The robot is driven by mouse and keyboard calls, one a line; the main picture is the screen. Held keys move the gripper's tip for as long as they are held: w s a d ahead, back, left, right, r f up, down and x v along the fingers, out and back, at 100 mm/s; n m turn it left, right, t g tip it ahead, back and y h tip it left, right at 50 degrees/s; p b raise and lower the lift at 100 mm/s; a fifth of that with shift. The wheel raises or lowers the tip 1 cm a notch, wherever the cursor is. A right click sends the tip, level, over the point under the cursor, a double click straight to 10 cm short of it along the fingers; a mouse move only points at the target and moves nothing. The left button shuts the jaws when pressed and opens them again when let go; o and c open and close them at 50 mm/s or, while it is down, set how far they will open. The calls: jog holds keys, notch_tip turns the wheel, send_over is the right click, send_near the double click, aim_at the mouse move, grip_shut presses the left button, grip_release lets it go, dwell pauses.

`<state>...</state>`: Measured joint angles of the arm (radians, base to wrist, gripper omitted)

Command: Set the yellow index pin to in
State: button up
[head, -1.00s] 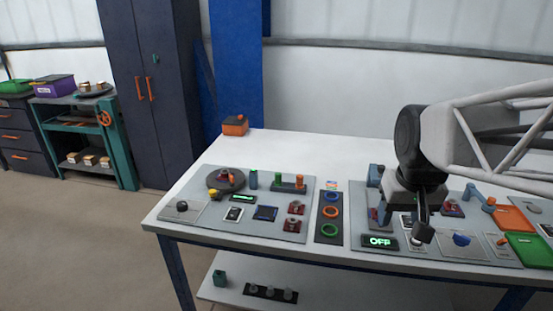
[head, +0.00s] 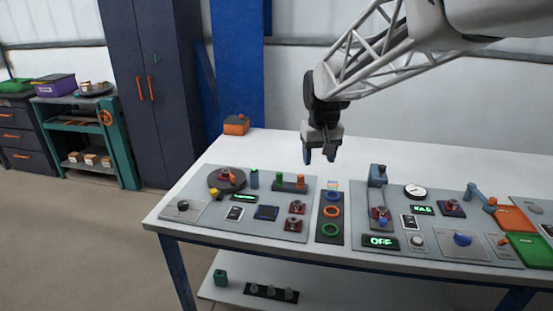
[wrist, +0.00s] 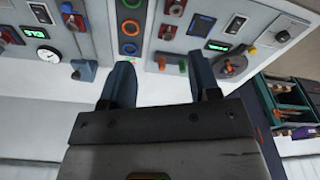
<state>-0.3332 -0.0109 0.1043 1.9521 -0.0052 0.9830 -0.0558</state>
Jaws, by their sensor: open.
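The yellow index pin (head: 215,193) is on the left grey panel, at the front edge of the dark round turntable (head: 227,180). Its knob also shows in the wrist view (wrist: 282,36), at the upper right beside the turntable. It is too small to tell how far the pin is pushed in. My gripper (head: 319,156) is open and empty, above the back of the table, to the right of the pin and well apart from it. In the wrist view its two fingers (wrist: 162,78) are spread, with nothing between them.
A block with green and orange pegs (head: 289,186) stands right of the turntable. A dark strip with coloured rings (head: 330,216) lies between the panels. The right panel holds a gauge (head: 414,191) and an OFF display (head: 380,241). The back of the white table is mostly clear.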

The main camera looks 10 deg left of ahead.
jog(key=w+a+f+n, duration=0.1)
jog(key=w+a+f, duration=0.2)
jog(key=w+a, duration=0.4)
jog(key=n+g, duration=0.1)
jog(key=n, duration=0.3)
send_over(213, 190)
notch_tip(213, 190, down, 18)
jog(key=shift+s+d+f, duration=0.1)
jog(key=shift+f, duration=3.85)
